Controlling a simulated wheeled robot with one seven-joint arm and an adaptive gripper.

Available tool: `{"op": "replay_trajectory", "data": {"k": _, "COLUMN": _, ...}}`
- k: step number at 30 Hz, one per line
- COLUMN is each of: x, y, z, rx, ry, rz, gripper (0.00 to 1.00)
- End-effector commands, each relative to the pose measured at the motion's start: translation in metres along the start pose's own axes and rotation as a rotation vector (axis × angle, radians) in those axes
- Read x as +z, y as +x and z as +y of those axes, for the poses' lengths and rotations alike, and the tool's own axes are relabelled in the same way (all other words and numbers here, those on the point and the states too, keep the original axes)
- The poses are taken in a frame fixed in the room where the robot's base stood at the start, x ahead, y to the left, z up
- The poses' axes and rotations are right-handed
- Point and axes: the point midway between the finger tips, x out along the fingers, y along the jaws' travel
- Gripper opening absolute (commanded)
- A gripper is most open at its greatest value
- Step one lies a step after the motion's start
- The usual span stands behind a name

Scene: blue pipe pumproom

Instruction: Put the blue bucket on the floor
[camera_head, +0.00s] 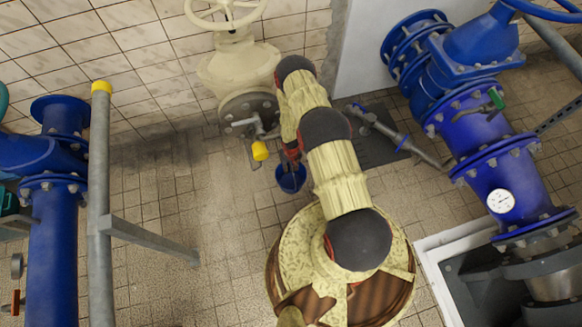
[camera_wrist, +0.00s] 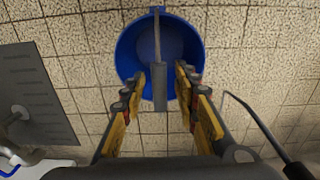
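The blue bucket (camera_head: 291,181) is below my gripper in the head view, partly hidden by my arm. In the wrist view I look down into the bucket (camera_wrist: 124,52), with tiled floor around it. I cannot tell whether its base touches the floor. A grey bar, apparently its handle (camera_wrist: 159,82), crosses its opening and ends between my fingers. My gripper (camera_wrist: 161,82) has its fingers apart on either side of this bar, with gaps visible. In the head view my gripper (camera_head: 291,158) is small and partly covered by my arm.
A pale valve (camera_head: 238,68) with a handwheel stands against the tiled wall, a yellow-handled tap (camera_head: 259,150) near the bucket. Blue pipes (camera_head: 52,240) and a grey rail (camera_head: 150,239) are left. A large blue pipe (camera_head: 505,185) is right. The left-centre floor (camera_head: 215,215) is clear.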

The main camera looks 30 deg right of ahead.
Motion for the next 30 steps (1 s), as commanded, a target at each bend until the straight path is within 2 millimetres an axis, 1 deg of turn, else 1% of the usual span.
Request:
{"op": "replay_trajectory", "data": {"k": 5, "x": 0.0, "y": 0.0, "z": 0.0, "rx": 0.0, "ry": 0.0, "rz": 0.0, "gripper": 0.3}}
{"op": "replay_trajectory", "data": {"k": 8, "x": 0.0, "y": -0.004, "z": 0.0, "rx": 0.0, "ry": -0.001, "rz": 0.0, "gripper": 0.3}}
{"op": "replay_trajectory", "data": {"k": 11, "x": 0.0, "y": -0.019, "z": 0.0, "rx": 0.0, "ry": 0.0, "rz": 0.0, "gripper": 0.3}}
{"op": "replay_trajectory", "data": {"k": 21, "x": 0.0, "y": -0.089, "z": 0.0, "rx": 0.0, "ry": 0.0, "rz": 0.0, "gripper": 0.3}}
{"op": "replay_trajectory", "data": {"k": 25, "x": -0.001, "y": -0.108, "z": 0.0, "rx": 0.0, "ry": 0.0, "rz": 0.001, "gripper": 0.3}}
{"op": "replay_trajectory", "data": {"k": 30, "x": 0.0, "y": -0.121, "z": 0.0, "rx": 0.0, "ry": 0.0, "rz": -0.001, "gripper": 0.3}}
